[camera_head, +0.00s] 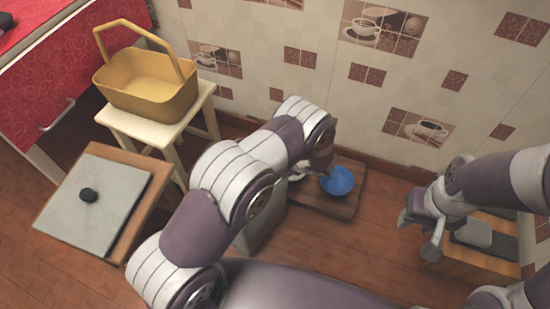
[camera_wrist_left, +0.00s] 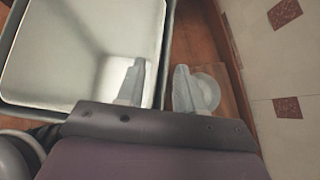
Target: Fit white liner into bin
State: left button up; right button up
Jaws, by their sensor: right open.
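The white liner (camera_wrist_left: 75,50) fills the left of the left wrist view, seen from above and empty. It sits inside the dark-rimmed bin (camera_wrist_left: 14,30); I cannot tell how fully it is seated. In the head view a grey side of the bin (camera_head: 264,232) shows beneath my left arm, which hides the liner. My left gripper (camera_wrist_left: 158,78) is open, one finger over the liner's inside and the other outside the rim, with the edge between them. My right gripper (camera_head: 420,222) is open and empty at the right, apart from the bin.
A blue bowl (camera_head: 338,181) stands on a wooden board (camera_head: 330,204) by the wall. A yellow basket (camera_head: 150,95) is on a cream stool (camera_head: 150,126). A grey lid-like panel (camera_head: 97,208) with a black knob lies at left. A wooden box (camera_head: 470,262) stands at right.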

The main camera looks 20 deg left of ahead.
pick_arm(q)
jog(key=shift+p+v, duration=4.05)
jog(key=shift+v, duration=2.3)
jog(key=s+n+g+h, duration=0.2)
jog(key=s+n+g, duration=0.3)
jog(key=s, duration=0.4)
jog(key=s+a+r+n+h, duration=0.3)
jog(key=s+r+n+h, duration=0.25)
jog(key=r+n, duration=0.5)
jog(key=s+a+r+n+t+h+p, duration=0.15)
jog(key=a+r+n, duration=0.25)
jog(key=r, duration=0.4)
jog(key=s+a+r+n+t+p, duration=0.1)
jog(key=s+a+r+n, duration=0.2)
jog(key=r, duration=0.5)
notch_tip(320, 180, up, 27)
jog(key=w+p, duration=0.1)
jog(key=p, duration=2.7)
jog(key=shift+w, duration=0.2)
